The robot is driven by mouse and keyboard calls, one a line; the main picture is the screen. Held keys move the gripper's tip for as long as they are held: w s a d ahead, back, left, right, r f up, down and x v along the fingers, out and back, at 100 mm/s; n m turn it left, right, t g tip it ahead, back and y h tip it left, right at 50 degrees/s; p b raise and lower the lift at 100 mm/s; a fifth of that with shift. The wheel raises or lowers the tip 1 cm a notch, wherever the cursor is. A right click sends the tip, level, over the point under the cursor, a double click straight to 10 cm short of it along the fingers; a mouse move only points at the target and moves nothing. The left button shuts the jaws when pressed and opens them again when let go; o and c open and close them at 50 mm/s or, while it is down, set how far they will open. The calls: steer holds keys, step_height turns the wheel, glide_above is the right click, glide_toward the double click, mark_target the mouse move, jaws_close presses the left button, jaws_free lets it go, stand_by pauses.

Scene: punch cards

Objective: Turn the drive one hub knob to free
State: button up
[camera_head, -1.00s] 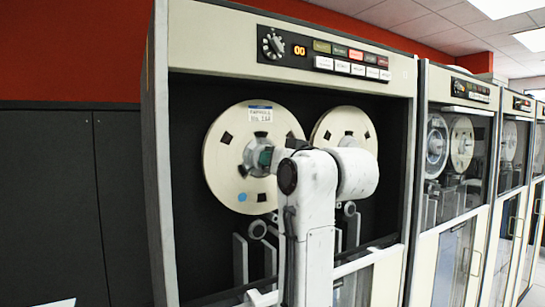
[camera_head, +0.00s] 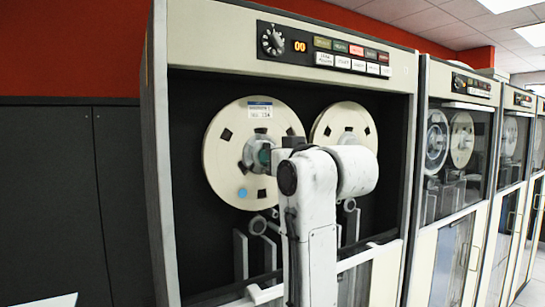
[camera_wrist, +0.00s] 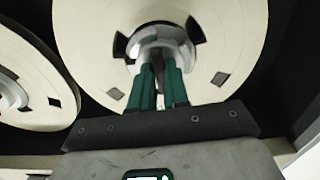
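The cream tape reel (camera_head: 225,165) of the left-hand drive hub is upright in the front tape cabinet, with a white label at its top and a blue dot low on its face. Its pale round hub knob (camera_wrist: 160,38) shows at the centre of the reel in the wrist view. My gripper (camera_wrist: 158,66) has two green fingers close together at the knob, one on each side of its lower part. A narrow pale piece shows between the fingertips. In the head view my arm hides most of the gripper and the right side of the hub.
A second cream reel (camera_head: 345,125) sits to the right, partly behind my arm. Above is a control panel (camera_head: 325,50) with a dial, an orange "00" and several buttons. Tape guide posts (camera_head: 258,226) stand below the reels. More cabinets (camera_head: 455,170) stand to the right.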

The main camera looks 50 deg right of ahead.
steer(key=o, duration=0.4)
steer(key=shift+s, duration=0.1)
steer(key=b+v, duration=0.2)
steer(key=v, duration=0.8)
steer(key=shift+s, duration=0.3)
steer(key=shift+a+r, duration=0.1)
